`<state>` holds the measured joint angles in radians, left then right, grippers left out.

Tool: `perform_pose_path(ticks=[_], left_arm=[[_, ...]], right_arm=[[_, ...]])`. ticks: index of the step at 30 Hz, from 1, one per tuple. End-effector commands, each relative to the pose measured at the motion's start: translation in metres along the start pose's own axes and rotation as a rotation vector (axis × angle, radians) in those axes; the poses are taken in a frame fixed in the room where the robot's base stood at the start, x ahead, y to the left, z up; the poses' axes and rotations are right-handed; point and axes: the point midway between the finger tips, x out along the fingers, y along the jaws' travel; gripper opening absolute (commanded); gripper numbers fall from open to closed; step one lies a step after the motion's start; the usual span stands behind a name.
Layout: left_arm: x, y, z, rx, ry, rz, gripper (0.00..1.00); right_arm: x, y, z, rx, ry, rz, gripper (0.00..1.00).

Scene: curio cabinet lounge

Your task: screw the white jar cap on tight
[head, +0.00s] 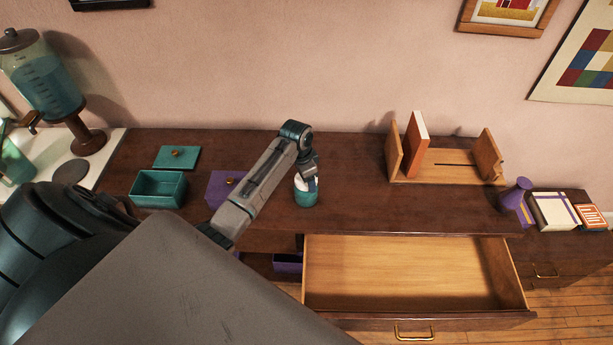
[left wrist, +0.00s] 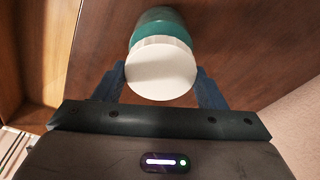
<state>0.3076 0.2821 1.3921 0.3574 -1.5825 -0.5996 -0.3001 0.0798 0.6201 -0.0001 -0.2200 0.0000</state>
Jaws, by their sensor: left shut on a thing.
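My left gripper (left wrist: 162,90) is shut on the cap, one finger on each side. In the head view the left gripper (head: 308,180) reaches down over the jar and hides most of the cap. I cannot tell how tightly the cap sits. My right gripper is not in view.
An open, empty drawer (head: 400,270) juts out in front. A teal box (head: 158,188), its lid (head: 177,157) and a purple box (head: 226,186) lie to the left. A wooden book rack (head: 445,165) stands to the right. The top between jar and rack is clear.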

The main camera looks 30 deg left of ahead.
Motion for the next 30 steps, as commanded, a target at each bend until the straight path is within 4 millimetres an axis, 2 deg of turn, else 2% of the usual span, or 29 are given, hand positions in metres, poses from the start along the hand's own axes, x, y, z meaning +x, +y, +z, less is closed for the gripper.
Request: perform_pose_path(ticks=[18, 28, 29, 30], left_arm=[[0.0004, 0.0004, -0.0006, 0.774, 0.000, 0.117, 0.17], [0.0004, 0.0007, -0.0003, 0.831, 0.000, 0.125, 0.17], [0.0004, 0.0007, -0.0003, 0.831, 0.000, 0.125, 0.68], [0.0004, 0.0007, -0.0004, 0.830, 0.000, 0.125, 0.76]], right_arm=[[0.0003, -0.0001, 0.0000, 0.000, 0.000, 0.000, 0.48], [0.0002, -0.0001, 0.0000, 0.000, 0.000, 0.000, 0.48], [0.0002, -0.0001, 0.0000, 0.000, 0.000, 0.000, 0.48], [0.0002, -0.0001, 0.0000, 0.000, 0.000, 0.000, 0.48]])
